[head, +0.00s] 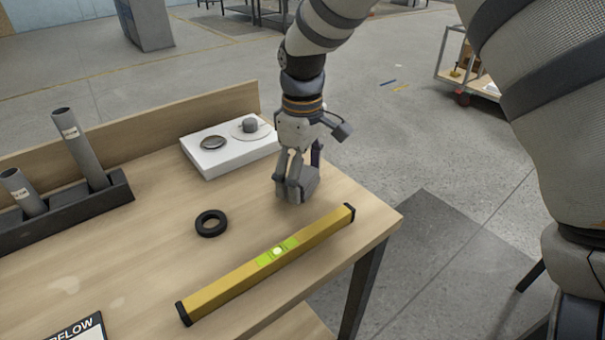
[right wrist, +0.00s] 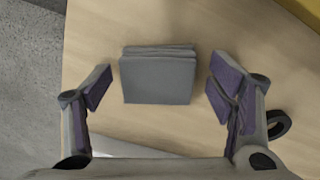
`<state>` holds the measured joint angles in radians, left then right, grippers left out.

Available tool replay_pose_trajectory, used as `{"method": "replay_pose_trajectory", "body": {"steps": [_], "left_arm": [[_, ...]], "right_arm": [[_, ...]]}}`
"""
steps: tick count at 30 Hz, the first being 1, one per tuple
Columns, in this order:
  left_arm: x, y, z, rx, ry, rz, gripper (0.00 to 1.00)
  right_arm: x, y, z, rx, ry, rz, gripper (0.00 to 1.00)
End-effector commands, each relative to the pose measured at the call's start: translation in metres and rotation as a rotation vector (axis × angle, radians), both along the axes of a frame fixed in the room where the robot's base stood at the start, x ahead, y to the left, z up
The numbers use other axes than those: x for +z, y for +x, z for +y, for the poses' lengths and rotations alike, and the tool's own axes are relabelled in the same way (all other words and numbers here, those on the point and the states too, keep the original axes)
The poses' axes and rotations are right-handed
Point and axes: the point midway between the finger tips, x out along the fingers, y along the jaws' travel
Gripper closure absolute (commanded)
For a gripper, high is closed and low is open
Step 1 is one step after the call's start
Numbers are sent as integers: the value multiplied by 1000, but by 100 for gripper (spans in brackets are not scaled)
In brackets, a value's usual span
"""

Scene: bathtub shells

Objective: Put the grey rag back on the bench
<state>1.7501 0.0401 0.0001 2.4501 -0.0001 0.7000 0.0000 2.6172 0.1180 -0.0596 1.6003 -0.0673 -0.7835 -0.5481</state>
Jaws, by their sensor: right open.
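The grey rag (head: 308,184) is a folded block lying on the wooden bench (head: 155,245), near its right end. In the right wrist view the rag (right wrist: 158,76) lies flat on the bench top between my spread fingers. My right gripper (head: 295,180) points down over the rag, and its fingers partly hide it in the head view. In the right wrist view the gripper (right wrist: 158,88) is open, with a gap between each finger and the rag. My left gripper is not in view.
A yellow spirit level (head: 230,278) lies in front of the rag. A black ring (head: 211,223) lies to the left. A white box (head: 205,161) with small round items stands behind. A dark holder (head: 75,211) with grey tubes is at the far left. The bench's right edge is close by.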

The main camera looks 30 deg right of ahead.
Motion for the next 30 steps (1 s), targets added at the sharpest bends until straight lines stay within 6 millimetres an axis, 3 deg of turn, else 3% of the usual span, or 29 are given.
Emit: {"method": "replay_pose_trajectory", "body": {"steps": [4, 9, 15, 20, 30], "left_arm": [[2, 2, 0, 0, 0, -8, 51], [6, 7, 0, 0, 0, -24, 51], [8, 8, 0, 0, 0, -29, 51], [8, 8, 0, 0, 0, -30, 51], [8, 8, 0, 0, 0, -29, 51]], "right_arm": [[20, 1, 0, 0, 0, -7, 24], [68, 1, 0, 0, 0, -10, 24], [109, 1, 0, 0, 0, -4, 24], [121, 1, 0, 0, 0, 0, 24], [121, 0, 0, 0, 0, 1, 24]]}}
